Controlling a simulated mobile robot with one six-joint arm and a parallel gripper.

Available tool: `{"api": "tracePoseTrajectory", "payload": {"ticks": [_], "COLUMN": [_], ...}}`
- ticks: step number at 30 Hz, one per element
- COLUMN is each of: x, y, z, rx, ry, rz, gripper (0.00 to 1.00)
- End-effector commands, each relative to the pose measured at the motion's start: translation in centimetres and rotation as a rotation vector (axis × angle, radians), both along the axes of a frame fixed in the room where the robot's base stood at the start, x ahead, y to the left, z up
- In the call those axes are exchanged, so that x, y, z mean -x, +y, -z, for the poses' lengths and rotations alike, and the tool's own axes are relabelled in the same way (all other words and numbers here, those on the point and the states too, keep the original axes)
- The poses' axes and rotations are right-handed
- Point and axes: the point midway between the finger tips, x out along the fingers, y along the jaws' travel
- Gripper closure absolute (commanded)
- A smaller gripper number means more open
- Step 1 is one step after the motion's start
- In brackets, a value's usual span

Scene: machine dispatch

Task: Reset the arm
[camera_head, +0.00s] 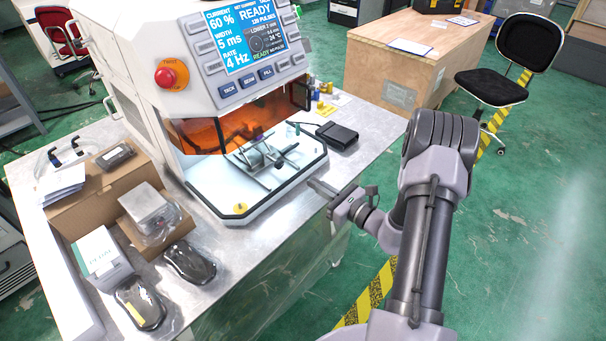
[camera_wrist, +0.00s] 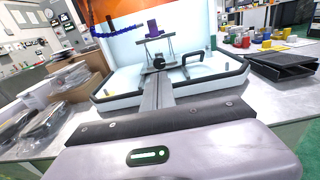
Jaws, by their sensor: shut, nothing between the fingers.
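My arm reaches up from the bottom right of the head view and bends down to my gripper (camera_head: 318,188), which is over the right front edge of the metal table (camera_head: 358,183). The gripper is shut and empty. In the wrist view its fingers (camera_wrist: 158,88) lie together, pointing toward the open machine chamber. The white machine (camera_head: 135,50) has a lit screen reading READY and a red stop button (camera_head: 171,74). Its orange cover is raised above a white tray (camera_head: 230,207) with a metal fixture (camera_head: 262,158). A purple part (camera_wrist: 152,28) stands beyond the fingertips in the wrist view.
Cardboard boxes (camera_head: 95,200) and packed black items (camera_head: 189,262) crowd the table's left side. A black tray (camera_head: 337,135) lies right of the machine. A wooden crate (camera_head: 400,75) and a black chair (camera_head: 492,88) stand behind. Green floor on the right is mostly open.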

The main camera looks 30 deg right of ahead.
Motion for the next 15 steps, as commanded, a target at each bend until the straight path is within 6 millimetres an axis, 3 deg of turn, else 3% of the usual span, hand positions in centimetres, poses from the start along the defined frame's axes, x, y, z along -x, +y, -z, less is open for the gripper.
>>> {"api": "tracePoseTrajectory", "payload": {"ticks": [4, 10, 13, 14, 15], "x": [2.0, 2.3, 1.8, 1.9, 2.5], "y": [-0.8, -0.4, 3.4, 5.4, 8.7], "z": [-0.1, -0.4, -3.9, -5.5, -7.9], "rx": [-0.001, 0.007, 0.077, 0.119, 0.188], "ry": [0.002, -0.002, -0.017, -0.025, -0.032], "rz": [0.002, -0.018, -0.165, -0.244, -0.368], "gripper": [1.00, 1.00, 1.00, 1.00, 1.00]}}
